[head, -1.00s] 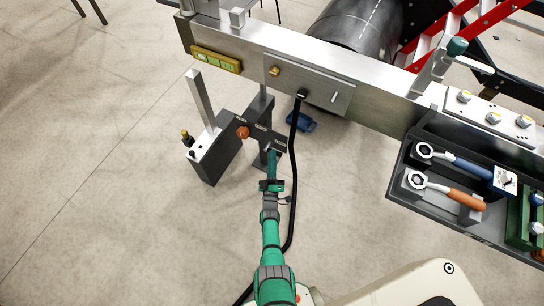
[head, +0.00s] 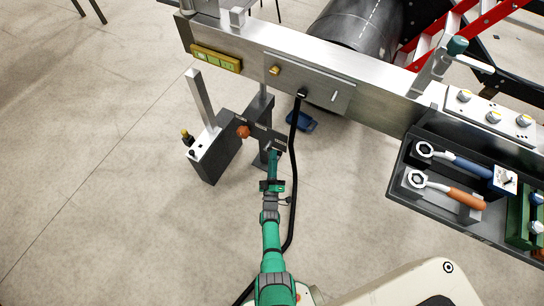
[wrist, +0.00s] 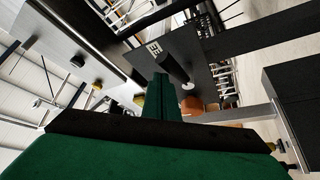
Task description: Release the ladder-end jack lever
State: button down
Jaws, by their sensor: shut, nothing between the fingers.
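A dark jack stand (head: 216,152) with a tall pale upright lever (head: 201,100) stands on the floor left of centre. An orange knob (head: 243,131) sits beside it, at the end of a dark cross plate. My gripper (head: 272,148) is shut and empty, close to the cross plate and right of the orange knob. I cannot tell whether it touches. In the wrist view the green fingers (wrist: 162,95) lie together before a dark cylinder (wrist: 172,66), with orange parts (wrist: 203,108) beyond. Another lever with a teal knob (head: 457,46) stands by the red ladder; which lever is the task's is unclear.
A long metal beam (head: 380,85) crosses above the stand, with a yellow-green box (head: 216,59) on it. A black hose (head: 293,180) hangs just right of my arm. A tool tray (head: 398,188) with wrenches is at right. Floor at left is clear.

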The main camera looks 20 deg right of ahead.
jog(key=s+a+f, duration=0.1)
jog(key=s+a, duration=0.4)
jog(key=a, duration=0.2)
jog(key=shift+s+f+t, duration=0.2)
jog(key=shift+s+t, duration=0.1)
jog(key=shift+s, duration=0.05)
dwell(0.6)
jog(key=s+a+r+m+g+y, duration=0.1)
jog(key=s+a+r+y, duration=0.25)
jog(key=s, duration=0.65)
jog(key=s+a+r+m+g+y, duration=0.1)
jog(key=s+a+r+y, duration=0.3)
jog(key=s, duration=0.5)
jog(key=s+a+r+m+g, duration=0.1)
jog(key=s+a+r+m, duration=0.1)
jog(key=s+r, duration=0.4)
jog(key=s+a+r+m+g+y, duration=0.1)
jog(key=s+a+r, duration=0.3)
jog(key=r, duration=1)
jog(key=s+m, duration=0.1)
jog(key=s, duration=0.2)
jog(key=shift+r+g, duration=0.2)
jog(key=shift+g, duration=0.1)
